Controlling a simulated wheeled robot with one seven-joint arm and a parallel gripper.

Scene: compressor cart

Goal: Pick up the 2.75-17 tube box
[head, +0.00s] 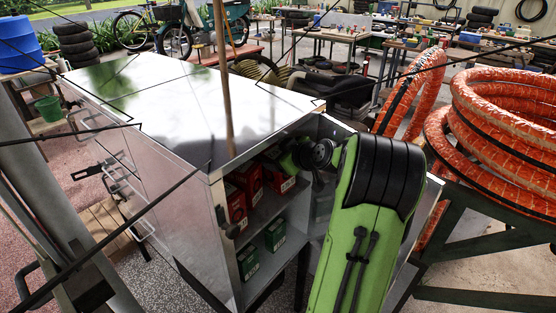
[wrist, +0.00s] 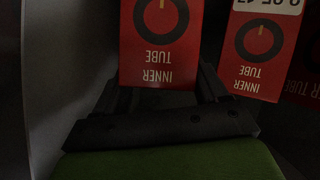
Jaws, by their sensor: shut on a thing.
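In the wrist view my gripper (wrist: 160,92) is shut on a red inner tube box (wrist: 164,42). The box's printed face is toward the camera, and its lettering is upside down. Its size label is out of frame, so I cannot read whether it is 2.75-17. A second red box (wrist: 258,45) stands just right of it, with a partly cut-off white label ending in 17. In the head view red boxes (head: 236,204) stand on the cart's upper shelf. My arm reaches into that shelf from the right, and my fingers are hidden there.
The metal cart (head: 150,95) has a flat, bare top above the shelf. Green boxes (head: 248,263) stand on the lower shelf. In the wrist view another red box (wrist: 304,80) is at the right edge, and a grey wall is close on the left. Orange coiled hose (head: 500,125) lies right of the cart.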

